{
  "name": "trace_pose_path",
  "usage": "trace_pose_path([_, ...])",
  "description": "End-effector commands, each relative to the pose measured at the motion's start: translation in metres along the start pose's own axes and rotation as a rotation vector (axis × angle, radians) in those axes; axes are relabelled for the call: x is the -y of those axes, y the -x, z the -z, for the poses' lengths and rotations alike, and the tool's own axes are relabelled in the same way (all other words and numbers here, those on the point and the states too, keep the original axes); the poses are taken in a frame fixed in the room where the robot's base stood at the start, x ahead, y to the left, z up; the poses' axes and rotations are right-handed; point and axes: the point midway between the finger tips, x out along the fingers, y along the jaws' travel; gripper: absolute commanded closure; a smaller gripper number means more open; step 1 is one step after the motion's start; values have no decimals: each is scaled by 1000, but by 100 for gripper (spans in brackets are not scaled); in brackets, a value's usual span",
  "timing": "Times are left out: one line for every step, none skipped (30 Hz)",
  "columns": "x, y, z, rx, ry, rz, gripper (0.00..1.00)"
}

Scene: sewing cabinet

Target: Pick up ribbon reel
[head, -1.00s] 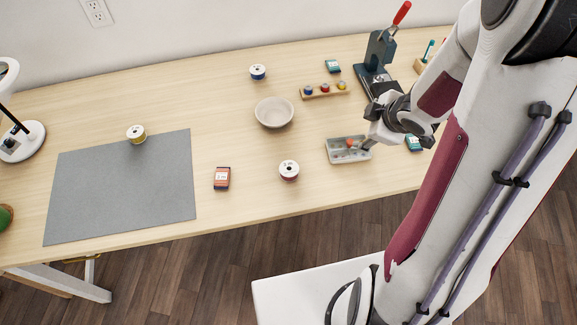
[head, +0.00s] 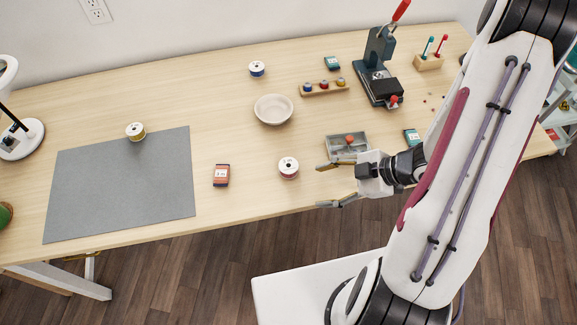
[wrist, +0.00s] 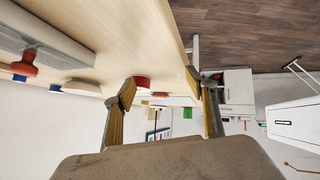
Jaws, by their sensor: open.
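Three ribbon reels are on the table in the head view. A red-edged reel with a white top (head: 289,168) stands near the front edge, a yellow one (head: 135,131) on the grey mat's upper edge, and a blue one (head: 257,69) at the back. My gripper (head: 322,186) is open and empty, its fingers pointing left toward the red-edged reel, a short gap to its right. One finger is near the grey tray, the other by the table's front edge. In the wrist view the red reel (wrist: 142,82) shows beyond my gripper (wrist: 162,80), partly hidden by the left finger.
The grey tray (head: 361,156) with an orange-red knobbed thing lies just behind my gripper. A bowl (head: 274,109), a small dark red box (head: 221,175), a rack of small spools (head: 310,93) and a press (head: 374,76) stand around.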

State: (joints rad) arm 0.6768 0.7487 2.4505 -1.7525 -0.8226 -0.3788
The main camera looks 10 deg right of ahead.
Motion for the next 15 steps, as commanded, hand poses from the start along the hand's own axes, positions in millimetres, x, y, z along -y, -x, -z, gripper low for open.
trace_pose_path([2,-3,0,-24,-15,-5,44])
trace_pose_path([2,-4,1,-40,-22,-8,44])
trace_pose_path([4,-6,2,-59,-31,-11,44])
trace_pose_path([4,-7,4,-74,-38,-15,44])
trace_pose_path([5,-8,4,-89,-45,-17,44])
trace_pose_path([6,-10,6,-109,-53,-21,44])
trace_pose_path([6,-11,6,-123,-61,-27,44])
trace_pose_path([6,-12,7,-136,-70,-33,44])
trace_pose_path([6,-14,8,-154,-81,-42,44])
trace_pose_path([6,-15,8,-167,-89,-48,44])
trace_pose_path([6,-16,8,-181,-97,-55,44])
trace_pose_path([5,-17,9,-198,-108,-63,44])
trace_pose_path([5,-18,10,-212,-117,-70,44])
trace_pose_path([5,-18,10,-225,-125,-77,44])
trace_pose_path([5,-20,11,-242,-137,-86,44])
